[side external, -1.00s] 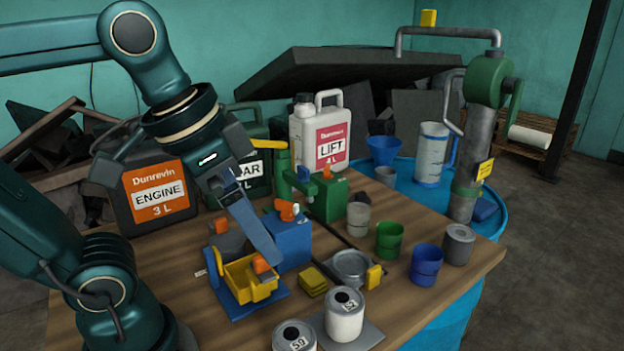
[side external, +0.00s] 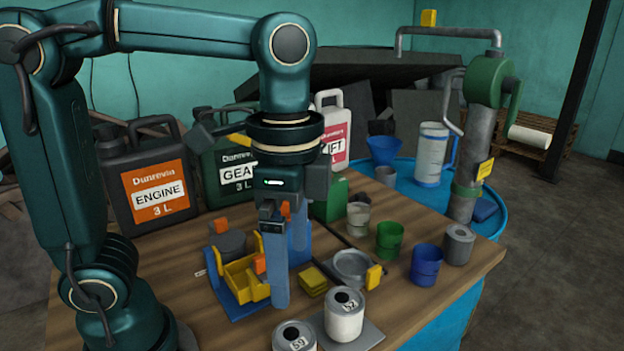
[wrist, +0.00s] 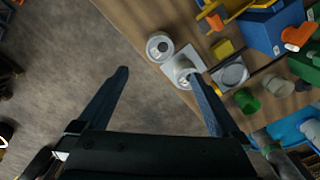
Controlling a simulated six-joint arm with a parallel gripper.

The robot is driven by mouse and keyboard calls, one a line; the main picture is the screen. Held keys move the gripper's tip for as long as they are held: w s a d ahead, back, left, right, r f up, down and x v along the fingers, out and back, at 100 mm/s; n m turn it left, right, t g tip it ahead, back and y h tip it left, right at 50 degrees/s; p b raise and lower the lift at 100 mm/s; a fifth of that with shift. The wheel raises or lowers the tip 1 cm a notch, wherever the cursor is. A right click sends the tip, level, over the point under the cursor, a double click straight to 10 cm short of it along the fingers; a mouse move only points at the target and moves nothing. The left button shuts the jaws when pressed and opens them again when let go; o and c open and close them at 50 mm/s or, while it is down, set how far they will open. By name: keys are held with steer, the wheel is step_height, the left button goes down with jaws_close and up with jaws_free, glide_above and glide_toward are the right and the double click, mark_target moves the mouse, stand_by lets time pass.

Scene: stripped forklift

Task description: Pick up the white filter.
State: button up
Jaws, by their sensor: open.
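Two pale canisters stand at the table's front edge. The white filter (side external: 344,317), a white cylinder with a dark hole in its top and a label that seems to read 52, stands upright on a grey plate (side external: 370,333). A similar canister (side external: 293,337), labelled 59, stands to its left, cut off by the frame. In the wrist view the white filter (wrist: 183,70) is close to the right finger, and the other canister (wrist: 160,46) is beyond the fingertips. My gripper (side external: 290,285) is open and empty, pointing down, left of and behind the filter; it also shows in the wrist view (wrist: 158,74).
A yellow tray on a blue base (side external: 247,278) is just left of my fingers. Yellow pads (side external: 313,281), a grey round dish (side external: 351,266), green (side external: 390,239) and blue (side external: 426,264) cups and a grey cylinder (side external: 459,244) stand nearby. Large jugs stand behind.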

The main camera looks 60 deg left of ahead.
mark_target(294, 337)
step_height(294, 337, down, 18)
steer(key=shift+r, duration=0.15)
stand_by(0.5)
steer(key=c, duration=1.5)
